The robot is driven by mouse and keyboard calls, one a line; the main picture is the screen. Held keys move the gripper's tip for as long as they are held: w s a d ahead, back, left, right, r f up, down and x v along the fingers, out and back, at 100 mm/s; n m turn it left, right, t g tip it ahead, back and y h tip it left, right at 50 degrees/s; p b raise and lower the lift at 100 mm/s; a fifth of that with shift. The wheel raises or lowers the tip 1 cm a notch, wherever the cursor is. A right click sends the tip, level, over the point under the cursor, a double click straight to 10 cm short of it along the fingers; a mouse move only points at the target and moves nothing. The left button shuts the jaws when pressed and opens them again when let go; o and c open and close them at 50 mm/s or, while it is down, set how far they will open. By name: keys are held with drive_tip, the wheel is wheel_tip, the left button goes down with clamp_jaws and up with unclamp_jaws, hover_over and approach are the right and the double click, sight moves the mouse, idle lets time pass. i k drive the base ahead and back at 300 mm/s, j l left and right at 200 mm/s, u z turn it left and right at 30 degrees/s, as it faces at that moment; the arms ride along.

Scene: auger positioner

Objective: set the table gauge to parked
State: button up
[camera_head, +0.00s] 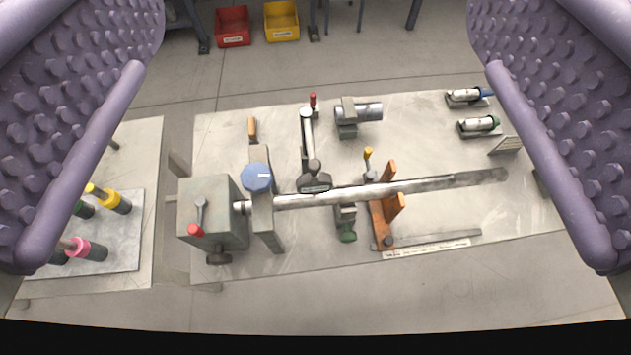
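The two purple studded fingers of my gripper (318,255) stand wide apart at the left and right picture edges, with nothing between them up close. The bench lies well beyond them. No part is clearly marked as the table gauge. One candidate is an orange upright bracket (380,225) beside a long shaft (400,188), with a dark rail (435,238) and a white ruled strip (428,249) running to its right. Another is a jointed arm with a red knob (313,101) and a dark foot (314,182) by the shaft. I cannot read any setting.
A grey box with a red-knobbed lever (196,230) and a clamp with a blue knob (257,178) hold the shaft's left end. Cylindrical tools sit at the back right. A side table (130,270) holds coloured-collar tools. Red (232,25) and yellow (281,20) bins stand behind.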

sight(316, 183)
drive_tip(key=k+j+z, duration=0.1)
drive_tip(key=k+j, duration=0.2)
drive_tip(key=j, duration=0.15)
drive_tip(key=k+j+z, duration=0.15)
drive_tip(key=k+j, duration=0.2)
drive_tip(key=j, duration=0.1)
